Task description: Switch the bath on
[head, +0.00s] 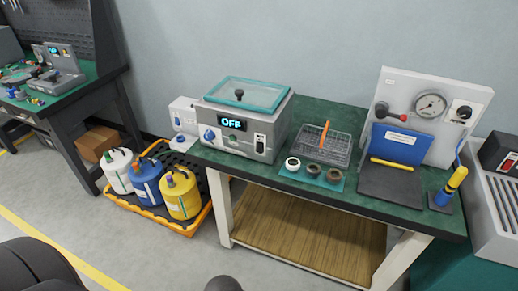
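The bath (218,143) is a light grey box on the left part of the green-topped bench. Its clear lid with a teal rim (245,93) is shut and has a black knob on top. The front display (232,123) reads OFF. Neither of my grippers is in view; only dark parts, probably mine, show at the bottom edge.
On the bench (292,192) are a wire rack (338,151) with an orange item, a teal mat with several rings, and a gauge panel (393,88). Coloured containers (146,180) stand in an orange floor tray. Floor before the bench is clear.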

